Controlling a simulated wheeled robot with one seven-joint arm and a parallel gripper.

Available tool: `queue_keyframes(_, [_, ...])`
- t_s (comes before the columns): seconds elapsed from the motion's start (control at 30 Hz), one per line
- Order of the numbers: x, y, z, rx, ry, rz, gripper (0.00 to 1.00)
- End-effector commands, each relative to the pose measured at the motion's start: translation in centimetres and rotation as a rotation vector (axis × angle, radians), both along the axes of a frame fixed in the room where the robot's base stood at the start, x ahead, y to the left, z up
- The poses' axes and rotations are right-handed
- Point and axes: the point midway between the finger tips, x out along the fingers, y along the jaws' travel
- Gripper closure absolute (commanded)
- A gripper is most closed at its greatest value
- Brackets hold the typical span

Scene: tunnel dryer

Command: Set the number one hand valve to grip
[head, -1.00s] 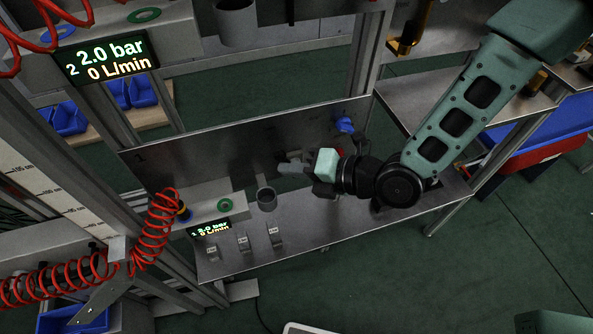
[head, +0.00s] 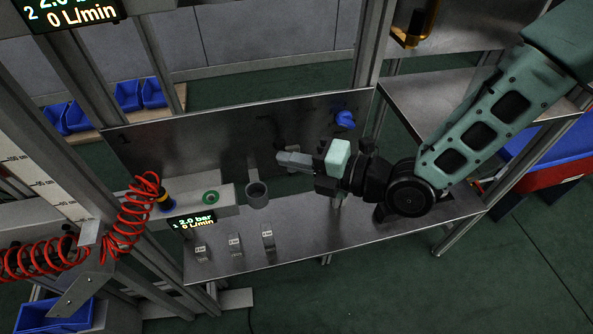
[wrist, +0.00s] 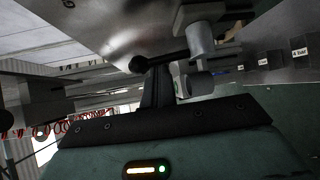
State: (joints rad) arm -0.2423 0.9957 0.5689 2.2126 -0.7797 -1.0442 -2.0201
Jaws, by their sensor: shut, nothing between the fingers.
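My gripper (head: 283,159) is shut and empty, reaching left in front of the dark panel (head: 180,150) marked 1. In the wrist view its fingers (wrist: 157,84) stand close to a black lever with a ball knob (wrist: 137,64), which looks like the hand valve's handle. The knob appears beside the fingertips; I cannot tell whether they touch. The lever runs right toward a grey cylindrical fitting (wrist: 200,42). In the head view small dark parts (head: 284,146) show just behind the fingertips, but the valve is mostly hidden there. I cannot read any grip marking.
A display (head: 192,220) reads 2.0 bar and 0 L/min. Several small labelled blocks (head: 235,245) line the shelf. A blue knob (head: 345,119) is at the panel's upper right. A red coiled hose (head: 130,225) hangs left.

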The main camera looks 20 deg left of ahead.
Motion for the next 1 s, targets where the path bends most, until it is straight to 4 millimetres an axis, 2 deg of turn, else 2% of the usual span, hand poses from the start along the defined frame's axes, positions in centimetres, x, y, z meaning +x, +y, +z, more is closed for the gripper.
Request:
queue_keyframes(0.03, [0.2,-0.1,-1.0,0.032,0.016,-0.002,1.0])
queue_keyframes(0.67, [1.6,-2.2,-1.4,0.502,0.307,-0.001,1.0])
queue_keyframes(0.73, [1.5,-2.2,-0.4,0.508,0.31,-0.001,1.0])
queue_keyframes(1.0, [1.5,-2.2,-0.4,0.504,0.309,-0.001,1.0])
